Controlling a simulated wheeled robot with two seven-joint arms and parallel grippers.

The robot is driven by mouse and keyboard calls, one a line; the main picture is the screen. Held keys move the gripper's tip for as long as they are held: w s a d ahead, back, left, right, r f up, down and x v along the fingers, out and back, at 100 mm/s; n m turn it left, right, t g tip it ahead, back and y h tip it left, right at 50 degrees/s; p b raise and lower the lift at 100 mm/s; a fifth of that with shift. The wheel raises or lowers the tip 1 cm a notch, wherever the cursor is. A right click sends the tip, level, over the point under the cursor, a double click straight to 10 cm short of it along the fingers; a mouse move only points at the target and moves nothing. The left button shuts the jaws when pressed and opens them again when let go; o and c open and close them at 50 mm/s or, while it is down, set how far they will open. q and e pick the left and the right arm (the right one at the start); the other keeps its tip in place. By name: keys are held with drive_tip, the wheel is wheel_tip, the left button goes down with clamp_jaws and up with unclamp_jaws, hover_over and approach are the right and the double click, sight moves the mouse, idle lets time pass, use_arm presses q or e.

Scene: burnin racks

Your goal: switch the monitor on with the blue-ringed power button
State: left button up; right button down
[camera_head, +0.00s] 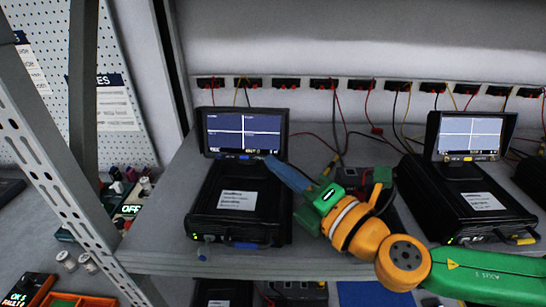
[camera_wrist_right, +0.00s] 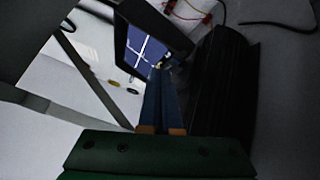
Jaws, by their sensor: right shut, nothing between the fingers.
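The monitor (camera_head: 243,133) on the left black recorder unit (camera_head: 238,200) faces me. Its screen is lit, with a white cross dividing it into panes. It also shows tilted in the wrist view (camera_wrist_right: 143,44). Small bluish marks lie along its lower bezel; I cannot make out a blue-ringed button clearly. My right gripper (camera_head: 268,159) is shut and empty, its blue fingers pointing at the lower right of that bezel. In the wrist view the fingertips (camera_wrist_right: 158,72) end close to the bezel; I cannot tell whether they touch. My left gripper is not in view.
A second recorder unit (camera_head: 468,206) with a lit monitor (camera_head: 469,137) stands to the right on the same shelf (camera_head: 165,235). Red sockets and loose cables run along the back wall. A perforated metal upright (camera_head: 55,165) stands at the left. Dark gear lies behind my right arm.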

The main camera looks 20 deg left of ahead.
drive_tip(key=s, duration=0.2)
drive_tip(key=s+d+r+p, duration=0.1)
drive_tip(key=s+p, duration=0.1)
drive_tip(key=s, duration=0.1)
drive_tip(key=shift+s+d+r, duration=0.15)
drive_tip(key=shift+s+r, duration=0.2)
drive_tip(key=shift+w, duration=0.1)
